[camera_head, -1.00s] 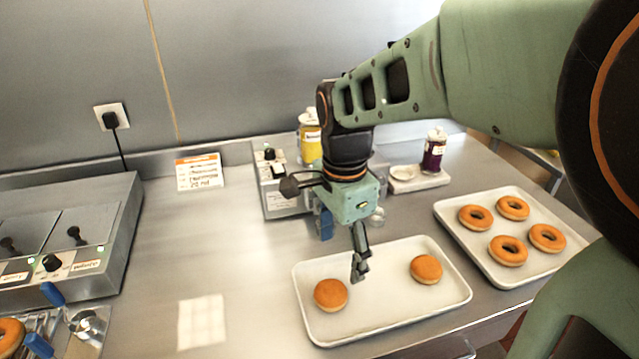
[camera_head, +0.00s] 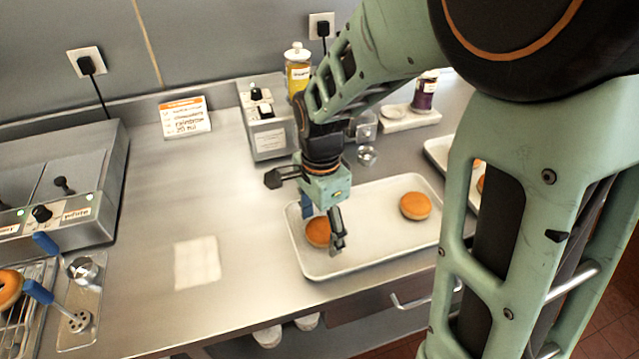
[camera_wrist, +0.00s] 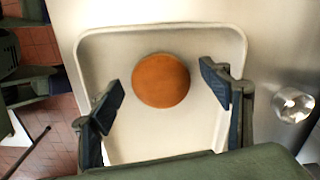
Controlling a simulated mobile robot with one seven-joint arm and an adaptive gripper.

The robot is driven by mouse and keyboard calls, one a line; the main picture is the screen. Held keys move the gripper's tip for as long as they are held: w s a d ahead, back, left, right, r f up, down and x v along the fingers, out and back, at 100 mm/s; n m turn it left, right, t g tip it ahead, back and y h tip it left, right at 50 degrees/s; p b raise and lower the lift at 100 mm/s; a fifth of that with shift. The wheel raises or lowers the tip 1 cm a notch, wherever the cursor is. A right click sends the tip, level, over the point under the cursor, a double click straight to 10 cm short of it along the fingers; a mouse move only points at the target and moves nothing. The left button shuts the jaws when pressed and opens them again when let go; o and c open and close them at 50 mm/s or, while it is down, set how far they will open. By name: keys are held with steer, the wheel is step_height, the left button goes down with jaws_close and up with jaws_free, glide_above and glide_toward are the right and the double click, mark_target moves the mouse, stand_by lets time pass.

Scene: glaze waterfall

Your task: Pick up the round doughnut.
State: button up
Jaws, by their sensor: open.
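A round doughnut (camera_head: 315,232) without a hole, orange-brown, lies in the left part of the white tray (camera_head: 365,262). A second round doughnut (camera_head: 415,206) lies in its right part. My gripper (camera_head: 323,226) is open above the left doughnut, partly covering it in the head view. In the wrist view, one round doughnut (camera_wrist: 160,80) shows between and a little beyond the spread fingers of my gripper (camera_wrist: 163,83). Nothing is held. The wrist view does not show the other round doughnut.
A second tray (camera_head: 437,152) with ring doughnuts is mostly hidden behind my arm. A small metal cup (camera_head: 367,155) stands behind the near tray. A control box (camera_head: 268,130), a yellow jar (camera_head: 298,72) and a purple bottle (camera_head: 424,92) stand at the back.

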steer(key=shift+c, duration=0.6)
steer(key=c, duration=1.1)
